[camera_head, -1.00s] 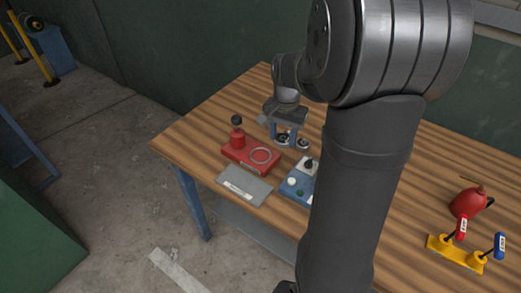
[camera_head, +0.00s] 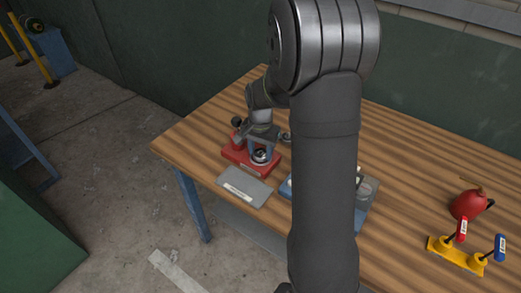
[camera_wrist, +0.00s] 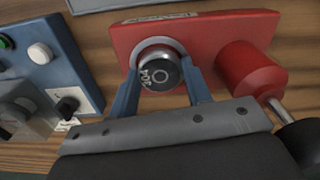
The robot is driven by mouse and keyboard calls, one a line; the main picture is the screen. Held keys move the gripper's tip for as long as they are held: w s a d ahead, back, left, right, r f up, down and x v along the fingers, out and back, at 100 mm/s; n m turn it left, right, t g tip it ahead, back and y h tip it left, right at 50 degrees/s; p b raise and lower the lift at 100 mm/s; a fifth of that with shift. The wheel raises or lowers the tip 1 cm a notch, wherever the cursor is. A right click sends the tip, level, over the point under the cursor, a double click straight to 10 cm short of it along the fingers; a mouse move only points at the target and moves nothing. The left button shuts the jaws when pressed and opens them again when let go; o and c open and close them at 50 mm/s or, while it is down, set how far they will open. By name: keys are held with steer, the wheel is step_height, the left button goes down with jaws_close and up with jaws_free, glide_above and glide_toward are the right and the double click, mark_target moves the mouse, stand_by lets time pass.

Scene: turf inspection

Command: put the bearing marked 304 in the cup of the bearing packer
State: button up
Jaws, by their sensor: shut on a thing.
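The red bearing packer (camera_head: 234,158) is at the left end of the wooden bench. In the wrist view its red base (camera_wrist: 210,32) carries a silver ring-shaped cup (camera_wrist: 148,49) and a red cylinder (camera_wrist: 247,75). My gripper (camera_wrist: 160,80) is shut on a dark-faced bearing (camera_wrist: 162,72), one blue finger on each side. Its marking is turned and looks like 304. The bearing is over the cup and hides most of it; I cannot tell whether it is seated or just above. In the head view my gripper (camera_head: 262,153) is over the packer.
A blue control box (camera_wrist: 45,65) with buttons is beside the packer. A grey labelled plate (camera_head: 246,190) lies at the bench's front edge. A red oil can (camera_head: 467,204) and a yellow holder (camera_head: 455,254) with red-handled and blue-handled tools stand at the right.

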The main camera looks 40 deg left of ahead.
mark_target(261, 153)
steer(key=shift+f, duration=0.2)
steer(key=shift+s+d+f, duration=0.15)
steer(key=shift+s+f, duration=0.05)
steer(key=shift+f, duration=0.3)
steer(key=o, duration=1.1)
steer(key=shift+w, duration=0.1)
steer(key=shift+d, duration=0.1)
steer(key=r, duration=1.3)
steer(key=shift+w+a+r, duration=0.1)
steer(key=shift+a+r, duration=0.1)
steer(key=shift+a, duration=0.05)
step_height(261, 153, down, 12)
steer(key=shift+f, duration=0.1)
